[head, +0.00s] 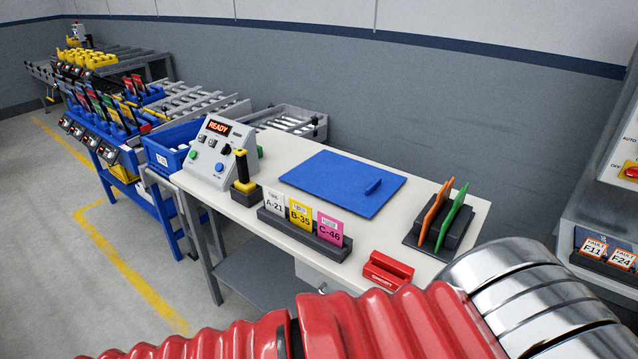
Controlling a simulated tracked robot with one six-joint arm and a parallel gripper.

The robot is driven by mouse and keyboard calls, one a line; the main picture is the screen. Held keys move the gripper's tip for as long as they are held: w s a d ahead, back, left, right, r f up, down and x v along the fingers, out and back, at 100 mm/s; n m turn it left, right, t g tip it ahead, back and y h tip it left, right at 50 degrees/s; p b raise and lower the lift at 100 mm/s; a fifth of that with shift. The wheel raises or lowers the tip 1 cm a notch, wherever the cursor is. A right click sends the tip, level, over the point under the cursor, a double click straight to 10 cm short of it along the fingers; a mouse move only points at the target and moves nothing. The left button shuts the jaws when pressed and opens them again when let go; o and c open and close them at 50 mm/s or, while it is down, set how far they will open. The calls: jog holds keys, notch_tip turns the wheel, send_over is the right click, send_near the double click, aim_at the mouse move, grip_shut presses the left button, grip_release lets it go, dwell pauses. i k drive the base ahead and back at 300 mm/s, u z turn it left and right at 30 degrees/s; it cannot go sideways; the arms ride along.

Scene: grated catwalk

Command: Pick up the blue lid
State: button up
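The blue lid (335,182) lies flat on the white table (285,150), towards its back middle. It is a flat rectangular panel with a small raised blue handle (373,187) near its right side. Nothing lies on it, and it is in full view. My gripper is not in view. Only red ribbed and silver parts of my arm show along the bottom and lower right, in front of the table's near right corner.
A rack with cards A-21, B-35 and C-46 (301,214) stands before the lid. A control box reading READY (222,150) and a yellow-topped handle (243,173) are left. A rack with orange and green panels (444,215) stands right. A red block (387,270) is near the front edge.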

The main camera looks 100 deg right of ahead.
aim_at(362, 189)
jog(key=i, duration=0.5)
jog(key=z, duration=3.7)
jog(key=i, duration=0.7)
